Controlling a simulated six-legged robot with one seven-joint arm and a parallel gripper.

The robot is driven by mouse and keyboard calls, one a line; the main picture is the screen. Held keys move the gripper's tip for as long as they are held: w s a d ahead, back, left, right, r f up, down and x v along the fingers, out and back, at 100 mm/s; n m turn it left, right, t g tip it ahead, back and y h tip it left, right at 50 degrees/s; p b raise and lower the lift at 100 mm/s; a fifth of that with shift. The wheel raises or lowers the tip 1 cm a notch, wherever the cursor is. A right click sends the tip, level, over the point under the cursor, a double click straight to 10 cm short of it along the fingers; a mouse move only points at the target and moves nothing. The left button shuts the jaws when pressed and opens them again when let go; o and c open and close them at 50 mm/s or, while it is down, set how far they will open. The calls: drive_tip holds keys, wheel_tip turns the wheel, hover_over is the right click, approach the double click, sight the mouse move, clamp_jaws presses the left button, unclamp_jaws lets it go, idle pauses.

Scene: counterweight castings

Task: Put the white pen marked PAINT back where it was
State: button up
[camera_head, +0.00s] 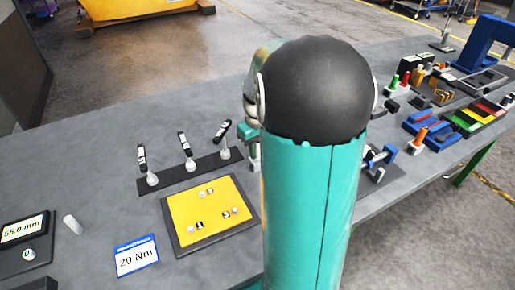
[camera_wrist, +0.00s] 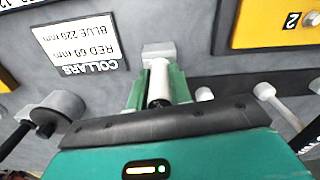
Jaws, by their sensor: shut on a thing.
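In the wrist view my gripper (camera_wrist: 159,88) has its green fingers shut on a white cylinder with a dark end (camera_wrist: 160,76), which looks like the white pen. No PAINT marking can be read on it. A light grey block (camera_wrist: 158,50) shows just beyond the held cylinder; I cannot tell whether they touch. In the head view my own arm hides the fingertips and the held thing. A dark strip (camera_head: 198,170) with several upright black-and-white tools stands to the left of my arm.
A yellow board (camera_head: 186,221) with small numbered tiles, a "20 Nm" card (camera_head: 137,256), a white cylinder (camera_head: 73,224) and a "55.0 mm" display (camera_head: 22,229) lie left. A collars card (camera_wrist: 80,42) is near my gripper. Blue clamps and coloured parts crowd the right.

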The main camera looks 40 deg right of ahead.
drive_tip(key=shift+f, duration=0.2)
drive_tip(key=o, duration=0.9)
wheel_tip(320, 180, up, 12)
drive_tip(key=shift+r, duration=0.1)
drive_tip(key=shift+a+r, duration=0.1)
drive_tip(key=shift+r, duration=0.05)
drive_tip(key=shift+s+a+r+n+t, duration=0.25)
drive_tip(key=shift+s+a+t, duration=1.1)
drive_tip(key=shift+a, duration=3.1)
drive_tip(key=shift+s+a+r+n+t, duration=0.1)
drive_tip(key=shift+s+a+n+t, duration=0.35)
drive_tip(key=shift+s+a, duration=2.9)
drive_tip(key=shift+s+a+r+n+t, duration=0.15)
drive_tip(key=shift+s+a+t, duration=0.65)
drive_tip(key=shift+a, duration=4.8)
drive_tip(key=shift+w, duration=0.2)
